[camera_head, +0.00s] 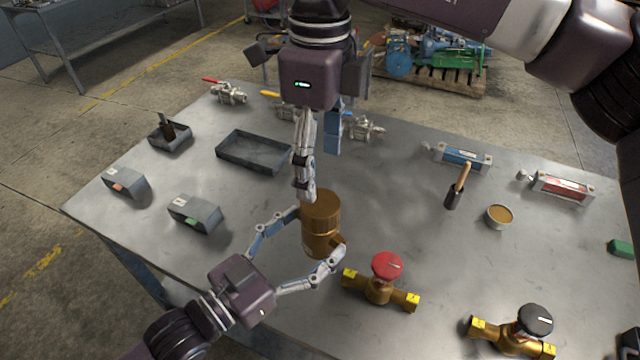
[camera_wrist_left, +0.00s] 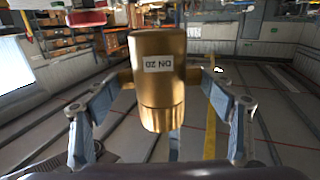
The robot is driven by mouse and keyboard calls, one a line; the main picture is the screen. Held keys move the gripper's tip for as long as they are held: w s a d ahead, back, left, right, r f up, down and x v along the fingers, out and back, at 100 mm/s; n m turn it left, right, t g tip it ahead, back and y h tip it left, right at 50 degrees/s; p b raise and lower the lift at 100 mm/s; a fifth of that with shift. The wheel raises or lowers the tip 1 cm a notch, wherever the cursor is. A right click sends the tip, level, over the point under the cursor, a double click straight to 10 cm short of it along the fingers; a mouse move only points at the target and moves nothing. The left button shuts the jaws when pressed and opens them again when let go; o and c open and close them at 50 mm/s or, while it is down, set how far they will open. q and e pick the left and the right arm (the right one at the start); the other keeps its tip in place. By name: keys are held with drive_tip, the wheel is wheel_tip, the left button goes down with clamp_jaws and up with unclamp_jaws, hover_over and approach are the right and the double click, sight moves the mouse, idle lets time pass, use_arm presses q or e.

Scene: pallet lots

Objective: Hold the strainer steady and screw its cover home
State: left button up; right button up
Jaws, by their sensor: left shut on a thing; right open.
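The brass strainer (camera_head: 318,242) stands upright on the table, with its round brass cover (camera_head: 321,205) on top. My left gripper (camera_head: 318,232) is shut on the strainer's body, one finger on each side. In the left wrist view the strainer (camera_wrist_left: 158,50) appears upside down between the fingers (camera_wrist_left: 160,82), with a "DN 20" label on it and the cover (camera_wrist_left: 160,115) toward the bottom. My right gripper (camera_head: 317,180) is open and points down from above, its fingers close over the cover. Whether a fingertip touches the cover, I cannot tell.
A valve with a red handwheel (camera_head: 387,266) lies right of the strainer; another has a black one (camera_head: 535,320). An empty dark tray (camera_head: 228,153), grey blocks (camera_head: 196,213), a wood-handled tool (camera_head: 455,193) and a small cup (camera_head: 499,216) are around. Lever valves (camera_head: 228,93) stand at the back.

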use_arm(q)
drive_tip(key=shift+r, duration=0.2)
use_arm(e)
wheel_tip(320, 180, up, 2)
drive_tip(key=shift+r, duration=0.2)
drive_tip(key=shift+w+f, duration=0.1)
